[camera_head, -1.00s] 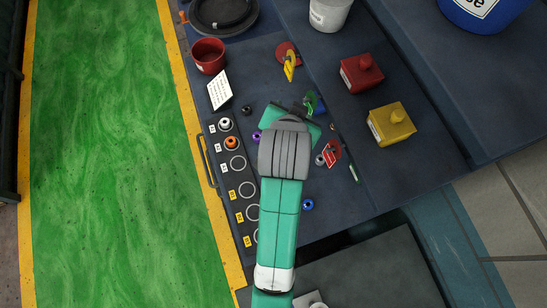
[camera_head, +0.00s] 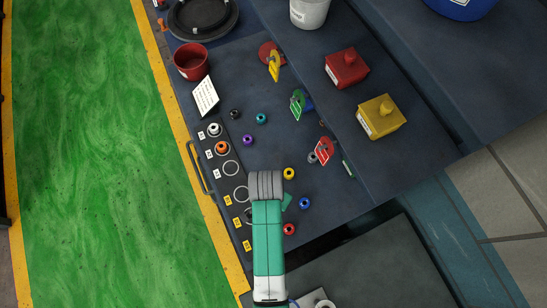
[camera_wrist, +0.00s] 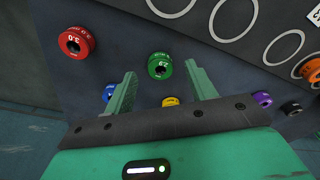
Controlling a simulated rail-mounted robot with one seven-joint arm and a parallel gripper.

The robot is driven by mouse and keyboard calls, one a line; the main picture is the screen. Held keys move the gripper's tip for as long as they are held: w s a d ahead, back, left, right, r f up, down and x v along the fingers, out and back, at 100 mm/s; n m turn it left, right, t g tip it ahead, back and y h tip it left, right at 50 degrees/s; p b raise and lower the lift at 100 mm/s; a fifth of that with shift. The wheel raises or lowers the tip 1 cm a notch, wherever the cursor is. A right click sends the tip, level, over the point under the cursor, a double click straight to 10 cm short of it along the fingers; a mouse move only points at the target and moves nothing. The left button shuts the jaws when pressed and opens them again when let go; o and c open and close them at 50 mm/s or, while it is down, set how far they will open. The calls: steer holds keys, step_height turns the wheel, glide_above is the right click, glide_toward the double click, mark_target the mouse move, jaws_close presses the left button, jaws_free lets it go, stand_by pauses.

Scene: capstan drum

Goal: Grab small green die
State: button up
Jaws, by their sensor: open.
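The small green die (camera_wrist: 160,66) is a ring with a dark centre hole and white lettering, lying on the dark bench top. In the wrist view it sits between the two green fingertips of my gripper (camera_wrist: 160,71), which is open and empty. The die looks beyond the fingertips, with no contact visible; the exact gap cannot be told. In the head view my gripper (camera_head: 266,186) is over the lower part of the bench, and its arm and housing hide the green die.
A red die (camera_wrist: 77,43) lies left of the green one; blue (camera_wrist: 109,93) and yellow (camera_wrist: 170,101) dies are partly hidden by my gripper. A teal die (camera_head: 261,118) lies farther up the bench. The rack with ring outlines (camera_head: 230,168) runs along the left edge, holding silver and orange dies.

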step_height(320, 180, down, 2)
steer(key=shift+w+d+f, duration=0.1)
steer(key=shift+w, duration=0.05)
steer(key=c, duration=1.2)
steer(key=shift+o, duration=0.2)
steer(key=shift+r, duration=0.2)
steer(key=shift+r, duration=0.25)
steer(key=r, duration=0.3)
steer(key=shift+s+b, duration=0.25)
steer(key=shift+b, duration=0.05)
steer(key=s, duration=0.5)
steer(key=s+d+r, duration=0.1)
steer(key=s, duration=0.4)
steer(key=s+d+b, duration=0.1)
steer(key=s, duration=0.4)
steer(key=shift+s+r, duration=0.15)
steer(key=shift+r, duration=0.05)
